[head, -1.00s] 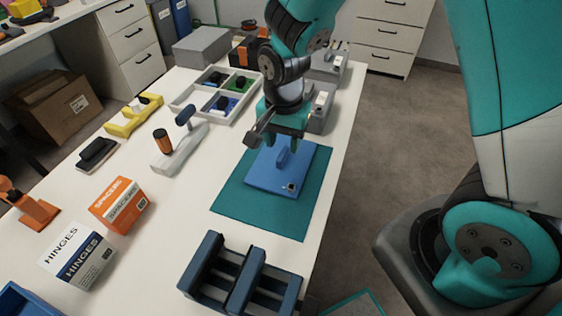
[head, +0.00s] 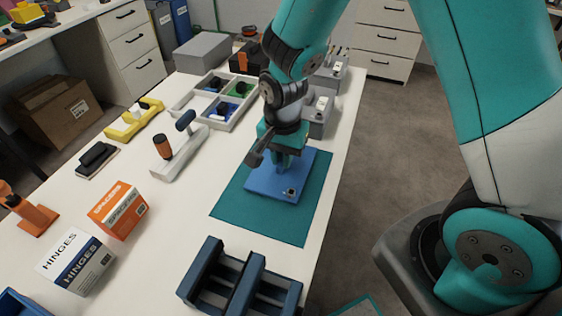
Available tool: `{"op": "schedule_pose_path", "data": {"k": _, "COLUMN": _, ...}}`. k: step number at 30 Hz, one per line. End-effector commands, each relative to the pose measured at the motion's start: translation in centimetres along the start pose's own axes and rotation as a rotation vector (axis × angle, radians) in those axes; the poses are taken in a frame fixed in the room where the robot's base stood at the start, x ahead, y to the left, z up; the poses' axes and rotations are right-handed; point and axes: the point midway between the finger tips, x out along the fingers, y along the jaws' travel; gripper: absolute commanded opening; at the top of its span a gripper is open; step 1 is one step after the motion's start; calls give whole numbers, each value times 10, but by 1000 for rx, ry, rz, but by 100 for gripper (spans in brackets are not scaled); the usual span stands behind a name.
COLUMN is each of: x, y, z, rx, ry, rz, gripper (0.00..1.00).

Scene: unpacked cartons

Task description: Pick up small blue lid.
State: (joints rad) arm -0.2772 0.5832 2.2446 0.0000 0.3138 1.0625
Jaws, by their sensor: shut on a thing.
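The small blue lid (head: 268,184) is a flat square plate with an upright grip, lying on the teal mat (head: 242,208) in the head view. A small dark and light mark shows near its front right corner. My gripper (head: 283,166) is directly above the lid, pointing down, and is shut on the lid's grip. The gripper body hides most of the grip and the lid's back part. The lid looks flat and close to the mat; I cannot tell whether it touches it.
A dark blue rack (head: 240,284) stands in front of the mat. A grey divided tray (head: 212,98) and grey bins (head: 318,112) are behind. Orange (head: 118,210) and white (head: 76,262) cartons stand at the left. The table's right edge runs close beside the mat.

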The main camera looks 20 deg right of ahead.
Motion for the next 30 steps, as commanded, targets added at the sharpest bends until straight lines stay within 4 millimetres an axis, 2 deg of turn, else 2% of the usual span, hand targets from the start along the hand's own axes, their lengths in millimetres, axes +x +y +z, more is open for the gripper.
{"op": "schedule_pose_path", "data": {"k": 5, "x": -9, "y": 0, "z": 0, "rx": 0, "ry": 1, "rz": -2, "gripper": 0}}
{"op": "schedule_pose_path", "data": {"k": 8, "x": -23, "y": -1, "z": 0, "rx": 0, "ry": 2, "rz": -4, "gripper": 0}}
{"op": "schedule_pose_path", "data": {"k": 11, "x": -47, "y": -1, "z": -1, "rx": 0, "ry": 4, "rz": -7, "gripper": 0}}
{"op": "schedule_pose_path", "data": {"k": 15, "x": -92, "y": -1, "z": -1, "rx": 0, "ry": 5, "rz": -9, "gripper": 0}}
{"op": "schedule_pose_path", "data": {"k": 21, "x": -149, "y": -1, "z": 0, "rx": 0, "ry": 4, "rz": -6, "gripper": 0}}
{"op": "schedule_pose_path", "data": {"k": 25, "x": -176, "y": -1, "z": 0, "rx": 0, "ry": 3, "rz": -5, "gripper": 0}}
{"op": "schedule_pose_path", "data": {"k": 30, "x": -195, "y": 0, "z": 0, "rx": 0, "ry": 1, "rz": -2, "gripper": 0}}
